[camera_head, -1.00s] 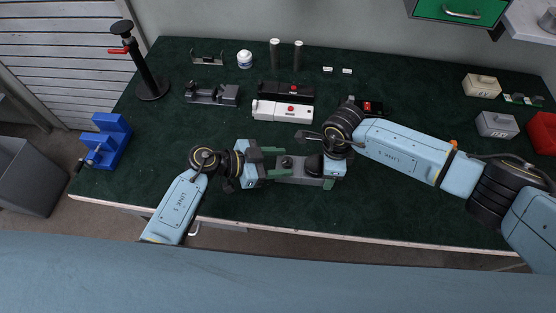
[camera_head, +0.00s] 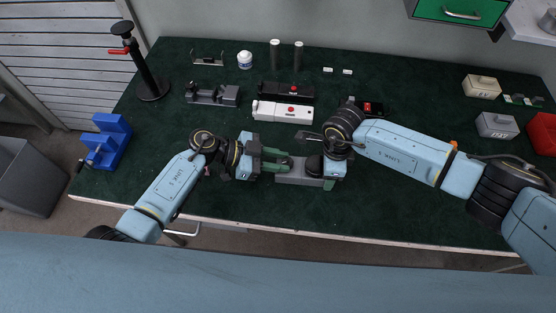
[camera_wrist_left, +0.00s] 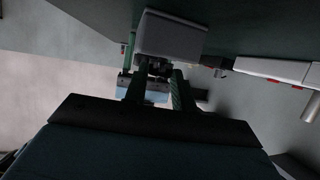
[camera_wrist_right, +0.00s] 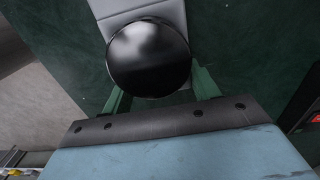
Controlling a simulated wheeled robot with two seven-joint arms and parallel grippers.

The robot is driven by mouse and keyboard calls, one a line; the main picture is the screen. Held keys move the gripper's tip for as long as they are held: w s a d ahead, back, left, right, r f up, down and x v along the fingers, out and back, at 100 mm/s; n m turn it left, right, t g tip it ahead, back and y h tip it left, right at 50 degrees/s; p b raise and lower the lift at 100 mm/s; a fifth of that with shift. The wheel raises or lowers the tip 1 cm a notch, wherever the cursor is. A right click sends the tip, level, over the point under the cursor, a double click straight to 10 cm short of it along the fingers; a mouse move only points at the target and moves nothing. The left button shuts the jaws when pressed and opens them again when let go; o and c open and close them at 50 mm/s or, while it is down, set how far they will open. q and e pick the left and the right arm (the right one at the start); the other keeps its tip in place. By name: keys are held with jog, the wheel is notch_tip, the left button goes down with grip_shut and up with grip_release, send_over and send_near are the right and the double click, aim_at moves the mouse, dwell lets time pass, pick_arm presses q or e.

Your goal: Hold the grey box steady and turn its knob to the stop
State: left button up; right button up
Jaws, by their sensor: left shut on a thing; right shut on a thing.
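The grey box (camera_head: 293,179) lies on the dark green bench top at the front middle. A black dome (camera_head: 314,163) sits on its top, and it fills the middle of the right wrist view (camera_wrist_right: 148,56). My right gripper (camera_head: 325,172) is shut on the right part of the box, a green finger on each side. My left gripper (camera_head: 284,161) is shut at the box's left part, on what looks like the dark knob (camera_wrist_left: 157,68), seen between its fingers in the left wrist view. In the head view the fingers hide the knob.
Behind are a white housing (camera_head: 282,111) and a black housing (camera_head: 285,89). Bare bench lies in front of the right arm.

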pick_arm(q)
jog(key=shift+w+d+f+m+g+y, duration=0.1)
jog(key=shift+w+m+g+y, duration=0.1)
jog(key=shift+m+g, duration=1.1)
jog(key=shift+w+d+f+m+g+y, duration=0.1)
jog(key=shift+w+m+g, duration=0.1)
jog(key=shift+m+g, duration=1.05)
jog(key=shift+a+g, duration=0.1)
jog(key=shift+g, duration=0.45)
jog(key=o, duration=1)
jog(key=shift+w+r, duration=0.1)
jog(key=shift+a, duration=0.1)
jog(key=v, duration=1.2)
